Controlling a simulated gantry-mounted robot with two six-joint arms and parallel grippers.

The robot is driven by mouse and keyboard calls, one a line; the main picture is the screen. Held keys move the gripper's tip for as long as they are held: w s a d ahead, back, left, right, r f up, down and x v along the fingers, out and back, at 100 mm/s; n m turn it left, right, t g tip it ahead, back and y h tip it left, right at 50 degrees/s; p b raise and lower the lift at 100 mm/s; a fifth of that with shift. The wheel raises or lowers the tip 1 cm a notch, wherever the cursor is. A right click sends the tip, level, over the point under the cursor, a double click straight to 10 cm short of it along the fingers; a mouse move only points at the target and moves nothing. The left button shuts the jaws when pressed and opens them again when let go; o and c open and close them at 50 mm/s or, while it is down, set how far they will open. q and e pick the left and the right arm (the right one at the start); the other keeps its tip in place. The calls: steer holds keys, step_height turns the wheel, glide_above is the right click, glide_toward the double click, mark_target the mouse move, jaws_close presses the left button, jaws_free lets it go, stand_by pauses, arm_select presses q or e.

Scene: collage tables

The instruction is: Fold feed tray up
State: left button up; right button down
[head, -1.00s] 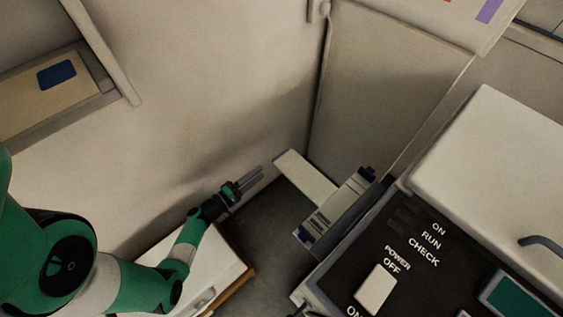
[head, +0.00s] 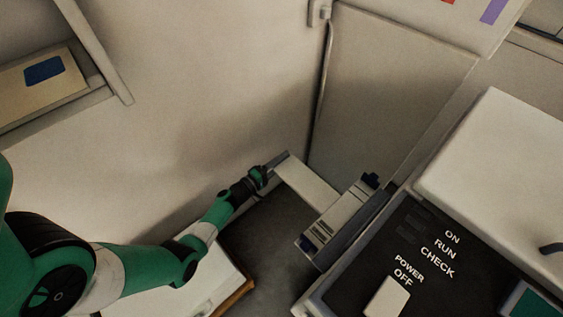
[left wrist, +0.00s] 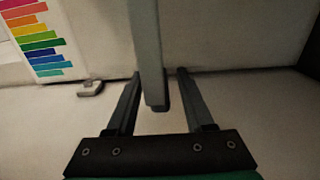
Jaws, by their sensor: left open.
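The feed tray (head: 308,187) is a flat, pale panel sticking out to the left from the side of the dark-panelled machine (head: 375,265). My left gripper (head: 277,161) is at the tray's outer far corner in the head view. In the left wrist view, the open fingers (left wrist: 156,85) have a grey bar-like edge (left wrist: 149,55) between them, which looks like the tray seen edge-on. The bar's end lies between the two fingers, with a gap on each side. The right gripper does not show.
A grey slotted unit (head: 340,218) sits between the tray and the machine. A white cabinet (head: 205,285) stands below my left arm. A wall is close behind the gripper. A chart with coloured bars (left wrist: 40,40) shows in the left wrist view.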

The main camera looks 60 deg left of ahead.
arm_select(q)
steer(key=c, duration=0.8)
jaws_close()
steer(key=shift+f, duration=0.15)
stand_by(0.3)
